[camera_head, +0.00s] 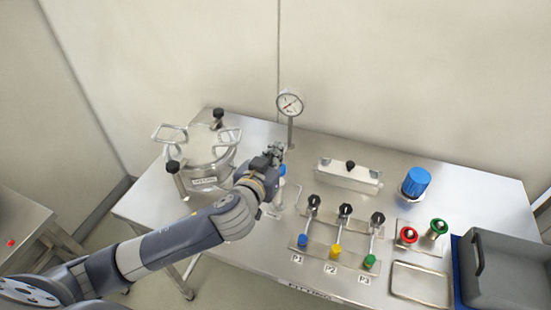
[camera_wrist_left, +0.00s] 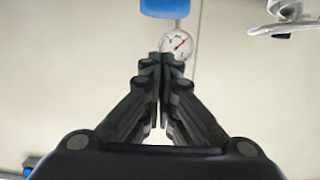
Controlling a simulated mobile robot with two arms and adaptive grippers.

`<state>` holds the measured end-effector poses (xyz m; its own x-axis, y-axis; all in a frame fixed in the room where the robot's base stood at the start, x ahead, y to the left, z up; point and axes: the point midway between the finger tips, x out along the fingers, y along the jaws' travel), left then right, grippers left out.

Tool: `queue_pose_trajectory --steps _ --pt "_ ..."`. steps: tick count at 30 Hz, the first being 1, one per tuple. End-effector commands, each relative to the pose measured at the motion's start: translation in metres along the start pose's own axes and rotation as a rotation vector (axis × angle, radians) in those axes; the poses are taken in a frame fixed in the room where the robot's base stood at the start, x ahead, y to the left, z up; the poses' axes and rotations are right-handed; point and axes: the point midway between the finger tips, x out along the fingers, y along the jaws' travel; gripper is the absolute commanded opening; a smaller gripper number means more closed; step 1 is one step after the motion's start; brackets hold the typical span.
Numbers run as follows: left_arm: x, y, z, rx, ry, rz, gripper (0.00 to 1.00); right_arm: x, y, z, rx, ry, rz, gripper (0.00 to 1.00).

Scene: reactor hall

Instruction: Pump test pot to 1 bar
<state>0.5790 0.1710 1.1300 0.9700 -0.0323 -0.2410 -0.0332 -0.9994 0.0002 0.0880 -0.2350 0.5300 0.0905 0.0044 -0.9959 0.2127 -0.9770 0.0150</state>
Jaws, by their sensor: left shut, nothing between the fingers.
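A steel pot (camera_head: 206,160) with clamps and black knobs stands at the left end of the steel table. A round white gauge (camera_head: 290,104) with a red needle rises on a post behind the table's middle; it also shows in the left wrist view (camera_wrist_left: 176,42). My left gripper (camera_head: 276,152) is shut and empty, just right of the pot and below the gauge in the picture. A blue part (camera_head: 282,170) shows beside it, partly hidden by the gripper. In the left wrist view the shut fingertips (camera_wrist_left: 160,62) lie just below the gauge, and a blue object (camera_wrist_left: 165,8) is cut off at the top.
Three black-knobbed levers with blue, yellow and green parts, labelled P1 (camera_head: 297,259), P2 (camera_head: 330,269) and P3 (camera_head: 364,280), stand front centre. Behind are a metal box (camera_head: 348,176) and a blue-capped container (camera_head: 415,184). Red (camera_head: 409,235) and green (camera_head: 438,228) knobs, a tray (camera_head: 420,284) and a grey case (camera_head: 510,270) occupy the right.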

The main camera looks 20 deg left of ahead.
Motion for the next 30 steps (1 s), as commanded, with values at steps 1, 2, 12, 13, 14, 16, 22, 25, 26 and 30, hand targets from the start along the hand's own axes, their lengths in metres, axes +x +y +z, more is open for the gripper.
queue_pose_trajectory --steps 1,2,12,13,14,16,22,25,26,30 --pt "0.001 0.000 0.009 0.004 -0.008 0.001 0.00 -0.004 0.000 -0.001 0.000 0.000 0.000 0.00" --pt "0.002 0.000 0.013 0.004 -0.007 0.001 0.00 -0.005 0.000 -0.001 0.000 0.000 0.000 0.00" --pt "0.005 0.000 0.029 0.001 -0.003 0.001 0.00 -0.007 0.000 -0.001 0.000 0.001 0.000 0.00" --pt "0.005 0.000 0.029 0.001 -0.003 0.001 0.00 -0.007 0.000 -0.001 0.000 0.001 0.000 0.00" --pt "0.005 0.000 0.029 0.001 -0.003 0.001 0.00 -0.007 0.000 -0.001 0.000 0.001 0.000 0.00" --pt "0.005 0.000 0.029 0.001 -0.003 0.001 0.00 -0.007 0.000 -0.001 0.000 0.001 0.000 0.00" --pt "0.007 0.001 0.037 0.000 -0.004 0.002 0.00 0.001 0.000 0.000 0.000 0.001 0.000 0.00" --pt "0.010 0.002 0.050 -0.002 -0.005 0.003 0.00 0.014 0.000 0.001 0.000 0.001 0.000 0.00" --pt "0.011 0.002 0.054 -0.002 -0.006 0.002 0.00 0.018 0.000 0.001 0.000 0.001 0.000 0.00" --pt "0.015 0.001 0.068 -0.003 -0.007 0.002 0.00 0.030 -0.001 0.002 0.000 0.001 0.000 0.00"
